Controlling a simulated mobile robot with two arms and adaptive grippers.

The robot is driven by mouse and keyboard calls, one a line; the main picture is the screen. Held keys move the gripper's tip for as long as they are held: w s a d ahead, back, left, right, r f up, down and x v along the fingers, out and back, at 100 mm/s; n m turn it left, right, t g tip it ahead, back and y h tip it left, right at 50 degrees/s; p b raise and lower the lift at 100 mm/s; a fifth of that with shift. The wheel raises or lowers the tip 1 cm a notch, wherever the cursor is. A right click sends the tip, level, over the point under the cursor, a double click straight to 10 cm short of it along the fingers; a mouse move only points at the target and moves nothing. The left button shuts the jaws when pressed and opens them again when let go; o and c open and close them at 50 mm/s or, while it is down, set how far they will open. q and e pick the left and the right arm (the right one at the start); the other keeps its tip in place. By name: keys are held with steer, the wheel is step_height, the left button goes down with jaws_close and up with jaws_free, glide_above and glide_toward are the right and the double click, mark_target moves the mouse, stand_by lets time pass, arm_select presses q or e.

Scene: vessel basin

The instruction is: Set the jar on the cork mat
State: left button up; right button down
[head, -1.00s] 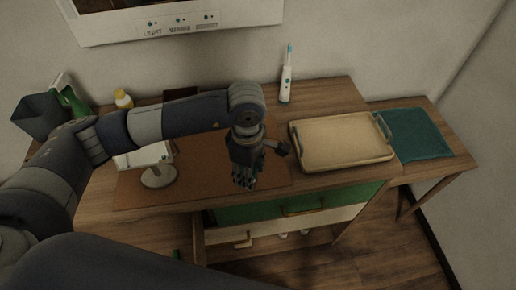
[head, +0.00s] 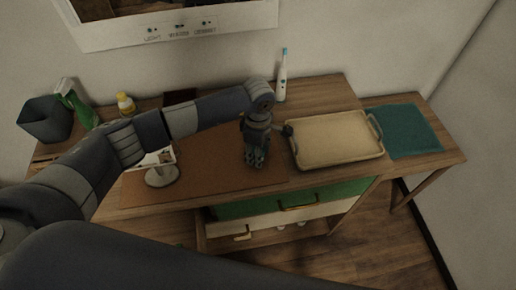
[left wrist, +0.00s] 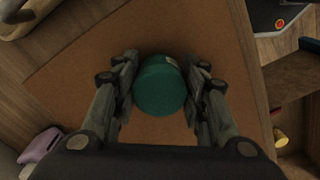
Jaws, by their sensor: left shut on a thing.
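The jar (left wrist: 160,88) shows in the left wrist view as a teal round thing seen from above, between the fingers of my left gripper (left wrist: 164,92). The gripper is shut on it. In the head view my left gripper (head: 255,160) points down over the right part of the brown cork mat (head: 205,180), and the jar is hidden behind the fingers. The mat also shows below the jar in the left wrist view (left wrist: 90,75). I cannot tell whether the jar touches the mat. My right gripper is not in view.
A tan tray (head: 335,140) stands right of the mat, close to my left gripper. A stand mirror (head: 162,175) is at the mat's left side. A toothbrush (head: 282,80), yellow bottle (head: 126,105) and dark bin (head: 45,120) are at the back. A teal towel (head: 408,130) lies far right.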

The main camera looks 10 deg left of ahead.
arm_select(q)
steer(key=shift+f+b, duration=0.25)
steer(key=shift+b, duration=0.1)
steer(key=o, duration=1.1)
steer(key=shift+r, duration=0.1)
steer(key=shift+r+p, duration=0.15)
steer(key=shift+p, duration=0.15)
steer(key=shift+w+r, duration=0.1)
steer(key=shift+r, duration=0.15)
step_height(320, 180, up, 11)
steer(key=b, duration=0.4)
steer(key=shift+f, duration=0.15)
steer(key=shift+r, duration=0.4)
